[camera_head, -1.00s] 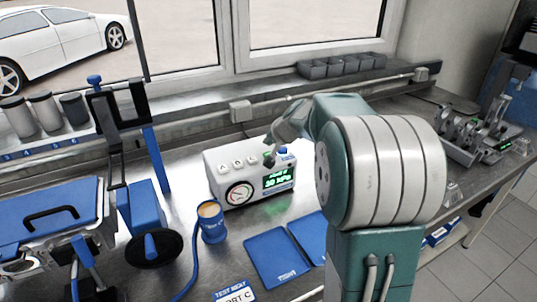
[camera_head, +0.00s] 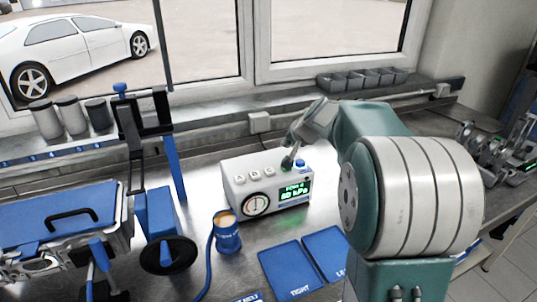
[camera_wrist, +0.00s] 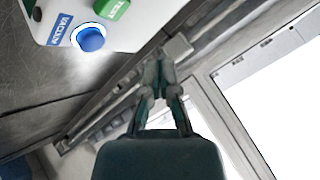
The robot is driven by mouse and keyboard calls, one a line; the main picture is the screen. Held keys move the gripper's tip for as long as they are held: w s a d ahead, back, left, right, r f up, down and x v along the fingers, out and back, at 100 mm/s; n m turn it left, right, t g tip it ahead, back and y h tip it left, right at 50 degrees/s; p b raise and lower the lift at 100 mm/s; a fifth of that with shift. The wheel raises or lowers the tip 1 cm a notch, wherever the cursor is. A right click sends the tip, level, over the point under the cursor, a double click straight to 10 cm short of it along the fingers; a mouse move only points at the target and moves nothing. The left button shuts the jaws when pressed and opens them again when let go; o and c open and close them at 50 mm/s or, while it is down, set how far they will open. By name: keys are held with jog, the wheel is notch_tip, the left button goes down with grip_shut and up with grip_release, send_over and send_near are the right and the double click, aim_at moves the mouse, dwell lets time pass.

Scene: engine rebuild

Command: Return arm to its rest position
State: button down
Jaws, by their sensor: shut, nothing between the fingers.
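My arm rises at the right of the head view and reaches over the bench. My gripper (camera_head: 288,163) points down over the right part of a white tester (camera_head: 232,183) with a gauge and a lit green display (camera_head: 295,190). In the wrist view my gripper (camera_wrist: 158,68) is shut, with nothing between its fingertips. A blue button (camera_wrist: 91,38) beside a VACUUM label and a green TEST button (camera_wrist: 112,8) show at the top left there, apart from the fingers in the picture. The exact height of the gripper above the tester cannot be told.
A blue cup-shaped fitting (camera_head: 228,238) with a hose stands in front of the tester. Blue mats (camera_head: 290,270) lie to its right. A blue clamp fixture (camera_head: 160,215) and an engine part stand at left. Grey bins (camera_head: 362,79) line the window sill.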

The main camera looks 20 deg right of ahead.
jog(key=s+a+r+n+g, duration=0.2)
jog(key=s+a+r+n, duration=0.15)
jog(key=s+a, duration=1.1)
jog(key=s+a+f+n, duration=0.1)
jog(key=s+f+n, duration=0.1)
jog(key=s, duration=0.7)
jog(key=s+a+f+n+g, duration=0.1)
jog(key=s+f+n, duration=0.1)
jog(key=s, duration=0.8)
jog(key=shift+a+f+g+h, duration=0.3)
jog(key=shift+f+h, duration=0.1)
jog(key=shift+f, duration=0.3)
jog(key=shift+w+n, duration=0.1)
jog(key=shift+n, duration=0.15)
